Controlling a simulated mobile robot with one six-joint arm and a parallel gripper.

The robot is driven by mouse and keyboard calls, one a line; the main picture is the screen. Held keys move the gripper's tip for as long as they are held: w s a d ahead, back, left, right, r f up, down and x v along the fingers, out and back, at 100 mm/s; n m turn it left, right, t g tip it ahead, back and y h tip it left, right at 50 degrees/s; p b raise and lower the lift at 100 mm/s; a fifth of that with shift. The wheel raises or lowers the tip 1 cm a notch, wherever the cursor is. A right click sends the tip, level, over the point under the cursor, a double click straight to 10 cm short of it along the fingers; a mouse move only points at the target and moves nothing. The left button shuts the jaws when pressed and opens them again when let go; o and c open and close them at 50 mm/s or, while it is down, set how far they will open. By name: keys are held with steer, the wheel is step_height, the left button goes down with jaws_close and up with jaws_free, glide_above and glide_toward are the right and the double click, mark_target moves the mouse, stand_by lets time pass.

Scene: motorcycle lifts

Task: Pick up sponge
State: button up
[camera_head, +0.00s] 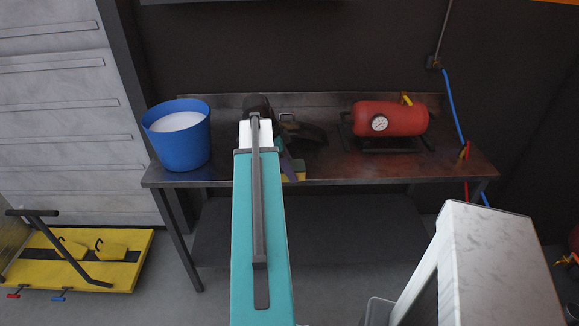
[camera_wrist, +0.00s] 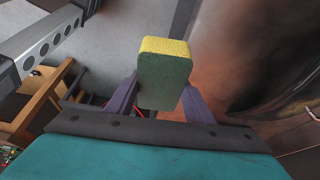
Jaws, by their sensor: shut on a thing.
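The sponge (camera_wrist: 165,78) is a block with a yellow face and a grey-green side. In the wrist view it stands between the two purple fingers of my gripper (camera_wrist: 162,95), which are shut on it. In the head view my gripper (camera_head: 289,166) is at the front edge of the metal workbench (camera_head: 340,172), mostly hidden behind my teal arm. I cannot tell from these views whether the sponge touches the bench top.
A blue bucket (camera_head: 183,145) with white contents stands at the bench's left end. A red air tank (camera_head: 390,118) with a gauge sits to the right. A dark object (camera_head: 303,132) lies behind my gripper. A yellow lift platform (camera_head: 85,262) is on the floor at left.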

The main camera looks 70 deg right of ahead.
steer(key=shift+s+a+r+b, duration=0.15)
steer(key=shift+s+a, duration=0.15)
steer(key=shift+a, duration=0.5)
steer(key=shift+s+a+b, duration=0.2)
steer(key=shift+s+a, duration=0.15)
steer(key=shift+a, duration=0.5)
steer(key=shift+s+a+r+b, duration=0.15)
steer(key=shift+s+a, duration=0.15)
steer(key=shift+a, duration=0.5)
steer(key=shift+f, duration=0.1)
